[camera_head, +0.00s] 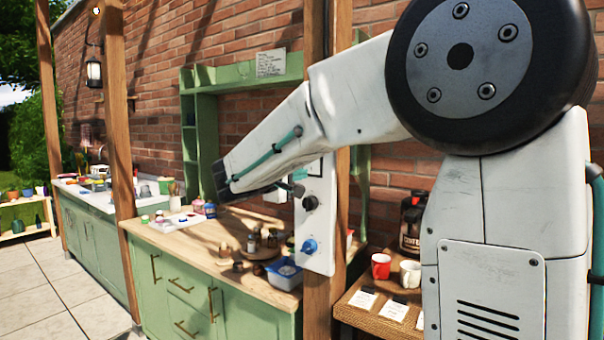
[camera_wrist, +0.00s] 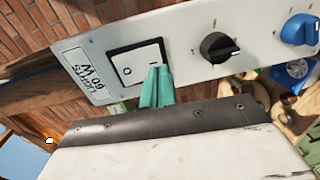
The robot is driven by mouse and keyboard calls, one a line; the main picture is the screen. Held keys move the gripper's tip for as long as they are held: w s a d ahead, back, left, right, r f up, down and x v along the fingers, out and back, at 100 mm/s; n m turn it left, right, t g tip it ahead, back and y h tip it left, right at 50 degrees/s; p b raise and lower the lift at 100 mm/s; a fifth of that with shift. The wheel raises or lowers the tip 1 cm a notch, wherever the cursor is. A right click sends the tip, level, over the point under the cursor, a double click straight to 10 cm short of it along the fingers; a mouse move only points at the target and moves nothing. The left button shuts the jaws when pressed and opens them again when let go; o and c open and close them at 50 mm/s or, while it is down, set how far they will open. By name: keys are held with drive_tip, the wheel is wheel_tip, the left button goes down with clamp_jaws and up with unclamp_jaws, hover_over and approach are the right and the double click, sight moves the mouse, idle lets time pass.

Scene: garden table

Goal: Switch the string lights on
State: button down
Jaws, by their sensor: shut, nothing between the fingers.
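A white control panel (camera_head: 318,235) is fixed to a wooden post, and it fills the upper part of the wrist view (camera_wrist: 185,45). At its left end is a label (camera_wrist: 85,75) reading "LIGHTS 60 W". Beside the label is a white rocker switch (camera_wrist: 128,60) in a black frame, marked O and I. My gripper (camera_wrist: 158,70) has its teal fingers shut together with nothing between them. The fingertips are at the I end of the rocker and hide part of it. I cannot tell whether they touch it.
A black knob (camera_wrist: 219,47) and a blue knob (camera_wrist: 299,29) sit along the panel to the right of the switch. A small bulb (camera_head: 97,11) hangs at upper left; I cannot tell if it is lit. The wooden counter (camera_head: 190,241) below holds jars and trays.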

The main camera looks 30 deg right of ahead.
drive_tip(key=f+v, duration=0.2)
drive_tip(key=v, duration=0.9)
drive_tip(key=shift+s+a+f, duration=0.2)
drive_tip(key=shift+a+f, duration=0.05)
drive_tip(key=shift+a, duration=0.2)
drive_tip(key=s+f+g+y, duration=0.5)
drive_tip(key=s+f+y, duration=0.2)
drive_tip(key=s+f, duration=0.7)
drive_tip(key=s+a+f+m+y, duration=0.2)
drive_tip(key=s+y, duration=0.2)
drive_tip(key=s, duration=0.4)
drive_tip(key=s+a+f+m+y, duration=0.1)
drive_tip(key=s+y, duration=0.3)
drive_tip(key=s, duration=0.5)
drive_tip(key=shift+a+f+m+y, duration=0.4)
drive_tip(key=shift+a+m, duration=0.2)
drive_tip(key=shift+a, duration=0.25)
